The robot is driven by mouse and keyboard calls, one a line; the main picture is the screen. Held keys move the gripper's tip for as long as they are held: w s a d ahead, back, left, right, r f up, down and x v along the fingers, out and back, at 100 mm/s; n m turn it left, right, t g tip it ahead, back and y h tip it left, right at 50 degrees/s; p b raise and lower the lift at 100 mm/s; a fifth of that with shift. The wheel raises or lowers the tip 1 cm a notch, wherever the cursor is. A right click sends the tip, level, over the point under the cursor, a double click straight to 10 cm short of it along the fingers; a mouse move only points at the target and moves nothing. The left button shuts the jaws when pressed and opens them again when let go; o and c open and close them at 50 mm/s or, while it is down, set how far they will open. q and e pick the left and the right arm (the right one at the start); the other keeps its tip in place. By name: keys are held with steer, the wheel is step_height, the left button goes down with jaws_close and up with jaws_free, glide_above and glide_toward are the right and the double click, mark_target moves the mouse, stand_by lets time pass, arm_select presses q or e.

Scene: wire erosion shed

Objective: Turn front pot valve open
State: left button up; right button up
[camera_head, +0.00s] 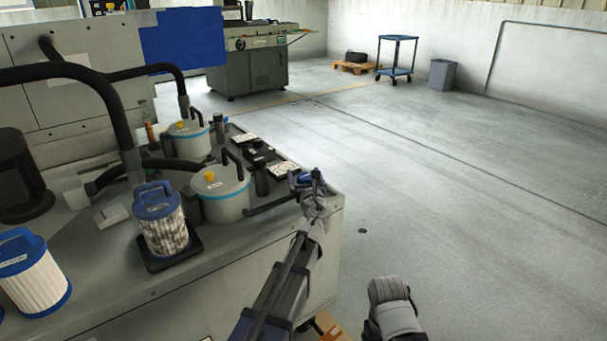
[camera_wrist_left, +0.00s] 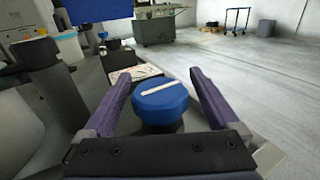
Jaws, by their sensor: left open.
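The front pot (camera_head: 221,193) is a grey pot with a blue band, a black handle and a yellow cap on its lid. A dark pipe (camera_head: 268,204) runs from it towards my left gripper (camera_head: 306,180). In the left wrist view, a round blue valve knob (camera_wrist_left: 160,104) with a white bar across its top sits between the two purple fingers of my left gripper (camera_wrist_left: 160,78). The bar lies nearly crosswise, its right end slightly farther away. The fingers are open, one on each side; I cannot tell whether they touch the knob.
A rear pot (camera_head: 187,142) stands behind the front pot. A dirty filter cartridge (camera_head: 163,222) stands on a black tray, and a clean white one (camera_head: 30,275) is at the left. Black hoses (camera_head: 100,85) arch over the bench. The floor (camera_head: 440,180) on the right is clear.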

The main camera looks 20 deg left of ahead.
arm_select(q)
steer(key=shift+w+a, duration=0.2)
steer(key=shift+w, duration=0.3)
steer(key=c, duration=1.4)
steer(key=shift+o, duration=0.2)
